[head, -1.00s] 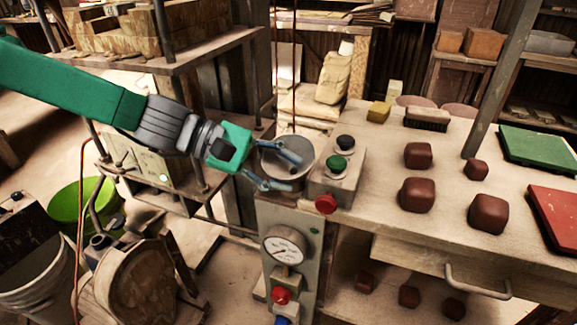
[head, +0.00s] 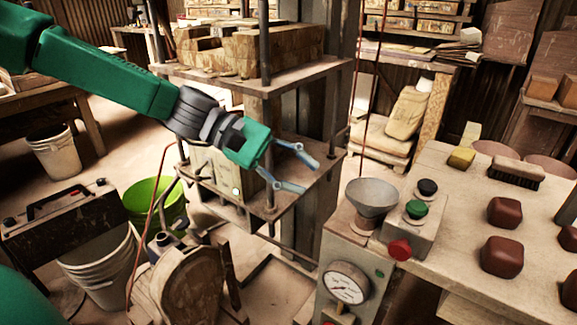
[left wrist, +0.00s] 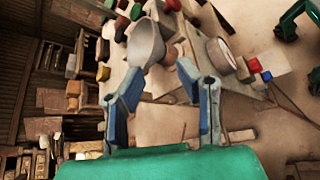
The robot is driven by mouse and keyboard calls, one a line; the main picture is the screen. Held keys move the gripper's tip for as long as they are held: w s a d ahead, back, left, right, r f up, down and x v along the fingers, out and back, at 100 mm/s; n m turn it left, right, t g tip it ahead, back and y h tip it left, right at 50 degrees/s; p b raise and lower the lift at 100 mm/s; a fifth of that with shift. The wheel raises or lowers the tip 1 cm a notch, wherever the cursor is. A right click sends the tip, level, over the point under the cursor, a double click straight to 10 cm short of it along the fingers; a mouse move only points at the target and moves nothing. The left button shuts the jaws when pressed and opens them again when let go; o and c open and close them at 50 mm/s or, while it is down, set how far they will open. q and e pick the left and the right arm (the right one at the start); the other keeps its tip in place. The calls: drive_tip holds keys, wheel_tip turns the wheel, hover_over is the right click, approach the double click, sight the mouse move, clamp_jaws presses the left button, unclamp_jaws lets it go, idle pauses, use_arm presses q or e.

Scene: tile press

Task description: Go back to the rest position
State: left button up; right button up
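My left gripper (head: 307,174) is open and empty in the head view, its two blue-grey fingers spread. It appears in front of the press's lower plate (head: 325,165), left of the grey funnel-like bowl (head: 371,194); whether it touches the plate I cannot tell. In the left wrist view the fingers of my left gripper (left wrist: 158,75) stand apart, with the bowl (left wrist: 146,42) beyond them. My right gripper is in neither view.
A control box with a green button (head: 416,209) and red knob (head: 399,249) stands beside the bowl, above a gauge (head: 346,282). The worktable (head: 455,225) holds dark red blocks (head: 502,256) and a brush (head: 517,172). A green bucket (head: 156,203) stands on the floor at left.

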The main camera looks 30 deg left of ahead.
use_arm(q)
drive_tip(key=s+a+f+m+g+y, duration=0.15)
drive_tip(key=s+f+y, duration=0.25)
drive_tip(key=f, duration=0.7)
drive_tip(key=s+a+f+m+g+y, duration=0.1)
drive_tip(key=s+a+f+m+y, duration=0.2)
drive_tip(key=f, duration=0.8)
drive_tip(key=s+d+f+m+y, duration=0.1)
drive_tip(key=s+f+m+y, duration=0.4)
drive_tip(key=s+f+m, duration=0.4)
drive_tip(key=s+f, duration=0.5)
drive_tip(key=s, duration=0.1)
drive_tip(key=shift+g+y, duration=0.3)
drive_tip(key=shift+g, duration=0.05)
drive_tip(key=shift+s+d, duration=0.1)
drive_tip(key=shift+d, duration=0.1)
